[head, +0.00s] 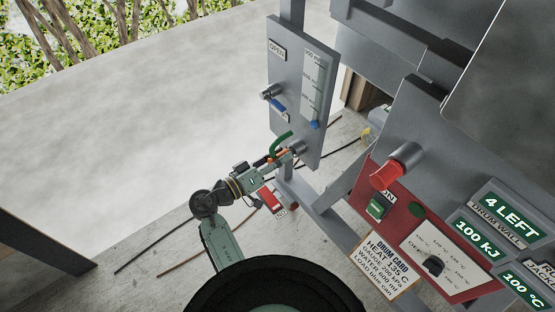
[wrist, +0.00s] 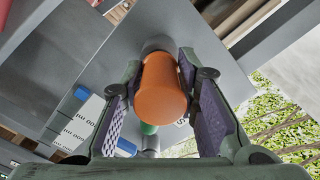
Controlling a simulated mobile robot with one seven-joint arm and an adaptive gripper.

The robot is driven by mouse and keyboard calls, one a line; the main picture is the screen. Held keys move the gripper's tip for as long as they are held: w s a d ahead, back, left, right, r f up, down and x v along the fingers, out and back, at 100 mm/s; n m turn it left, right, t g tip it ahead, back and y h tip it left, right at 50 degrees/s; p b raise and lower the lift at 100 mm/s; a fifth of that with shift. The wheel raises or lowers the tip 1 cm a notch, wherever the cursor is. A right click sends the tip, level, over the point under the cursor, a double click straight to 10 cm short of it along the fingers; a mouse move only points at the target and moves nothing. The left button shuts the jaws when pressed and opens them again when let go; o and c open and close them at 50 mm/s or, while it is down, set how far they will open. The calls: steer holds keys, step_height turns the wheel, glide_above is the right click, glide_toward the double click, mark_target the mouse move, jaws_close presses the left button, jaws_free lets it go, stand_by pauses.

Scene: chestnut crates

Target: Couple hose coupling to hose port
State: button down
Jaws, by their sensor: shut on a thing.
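The hose coupling is an orange cylinder (wrist: 163,88) between the purple pads of my gripper (wrist: 162,100) in the wrist view. In the head view a bit of its orange (head: 283,155) shows between my gripper's green fingers (head: 284,152). My gripper is shut on it. The hose port, a short grey cylinder (head: 298,147), sticks out of the lower part of the grey upright panel (head: 290,110). The coupling's far end is at or very close to the port; I cannot tell whether they are joined. A dark fitting (wrist: 158,45) shows behind the coupling.
The panel carries an OPEN label (head: 277,49), a blue-handled valve (head: 278,104) and a level scale (head: 313,85). Dark cables (head: 150,248) lie on the floor.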

steer(key=shift+w+d, duration=0.4)
steer(key=shift+d, duration=0.1)
steer(key=c, duration=1.2)
jaws_free()
steer(key=shift+o, duration=0.2)
